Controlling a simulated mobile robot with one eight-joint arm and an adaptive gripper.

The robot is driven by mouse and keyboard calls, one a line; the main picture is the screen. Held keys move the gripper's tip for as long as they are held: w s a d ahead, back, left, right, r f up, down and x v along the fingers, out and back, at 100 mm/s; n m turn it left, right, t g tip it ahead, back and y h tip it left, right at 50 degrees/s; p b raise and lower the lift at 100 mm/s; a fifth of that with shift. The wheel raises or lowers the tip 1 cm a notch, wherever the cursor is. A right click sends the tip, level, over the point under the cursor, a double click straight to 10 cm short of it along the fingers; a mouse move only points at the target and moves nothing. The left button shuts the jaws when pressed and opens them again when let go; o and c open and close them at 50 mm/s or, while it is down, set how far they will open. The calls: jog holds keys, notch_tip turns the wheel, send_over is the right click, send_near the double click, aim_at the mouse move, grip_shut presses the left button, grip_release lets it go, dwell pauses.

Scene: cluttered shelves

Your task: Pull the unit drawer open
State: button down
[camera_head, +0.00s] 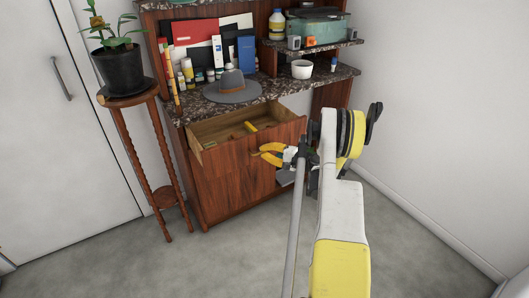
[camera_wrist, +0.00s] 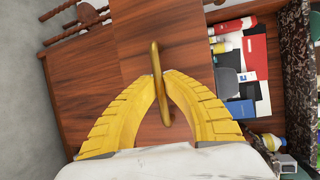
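The unit drawer (camera_head: 239,152) is pulled partly out of the dark wooden unit, and its pale inside shows in the head view with small yellowish items in it. Its front (camera_wrist: 195,75) fills the middle of the wrist view. A brass-coloured bar handle (camera_wrist: 155,58) stands out from this front. My gripper (camera_wrist: 161,88) has its yellow fingertips close on both sides of the handle, shut on it. In the head view my gripper (camera_head: 262,154) is at the right part of the drawer front, and the handle is hidden there by the fingers.
A grey hat (camera_head: 232,90) and several bottles stand on the stone top above the drawer. Shelves behind hold books and a teal case (camera_head: 315,27). A potted plant (camera_head: 121,67) stands on a wooden stand (camera_head: 127,99) at left. The grey floor (camera_head: 120,262) in front is clear.

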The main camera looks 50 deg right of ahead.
jog(key=c, duration=1.5)
grip_release()
jog(key=v, duration=1.2)
